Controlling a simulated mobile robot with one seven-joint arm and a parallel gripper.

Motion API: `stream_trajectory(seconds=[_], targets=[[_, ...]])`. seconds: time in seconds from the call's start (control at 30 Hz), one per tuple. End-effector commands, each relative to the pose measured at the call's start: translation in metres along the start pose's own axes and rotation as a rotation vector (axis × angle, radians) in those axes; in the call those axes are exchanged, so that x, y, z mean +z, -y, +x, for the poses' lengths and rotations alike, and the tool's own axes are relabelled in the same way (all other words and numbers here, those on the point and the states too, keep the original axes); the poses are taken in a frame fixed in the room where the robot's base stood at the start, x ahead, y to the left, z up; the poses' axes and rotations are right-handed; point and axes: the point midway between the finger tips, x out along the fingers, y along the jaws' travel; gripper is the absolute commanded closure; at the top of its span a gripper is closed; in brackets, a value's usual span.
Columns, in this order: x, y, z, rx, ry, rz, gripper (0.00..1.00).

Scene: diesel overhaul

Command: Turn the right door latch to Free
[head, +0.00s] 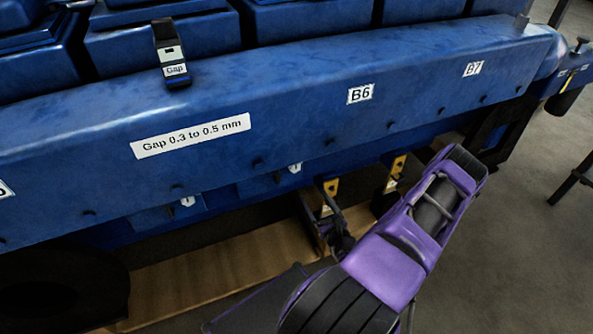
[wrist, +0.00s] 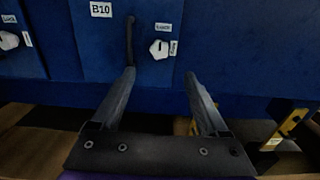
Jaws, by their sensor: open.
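The right door latch (wrist: 159,49) is a small white knob on the blue engine side. It has one label above it and one to its right, which reads like "Free". Which label it points to is too small to tell. My gripper (wrist: 159,73) is open and empty, its two fingers spread just below the latch and not visibly around it. A dark upright handle (wrist: 130,38) stands left of the latch on the door labelled B10 (wrist: 90,40). In the head view, the small white latch (head: 295,168) shows under the long blue cover, left of my purple arm.
Another white latch (wrist: 9,40) is at the far left of the wrist view. Yellow-and-black brackets (head: 331,189) stand below the engine near my arm. A wooden beam (head: 215,275) runs underneath. Open grey floor (head: 530,240) lies to the right.

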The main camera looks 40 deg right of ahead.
Motion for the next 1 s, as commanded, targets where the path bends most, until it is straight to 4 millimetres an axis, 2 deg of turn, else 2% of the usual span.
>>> stream_trajectory(seconds=[0.03,0.3,0.5,0.7,1.0], targets=[[0.0,-0.001,0.012,0.003,0.003,-0.003,0.22],[-0.001,-0.001,0.072,0.004,0.002,-0.004,0.22],[0.0,-0.001,0.11,0.002,0.001,-0.003,0.22],[-0.001,-0.001,0.13,0.002,-0.001,-0.003,0.22],[0.0,0.0,0.135,0.002,-0.001,-0.003,0.22]])
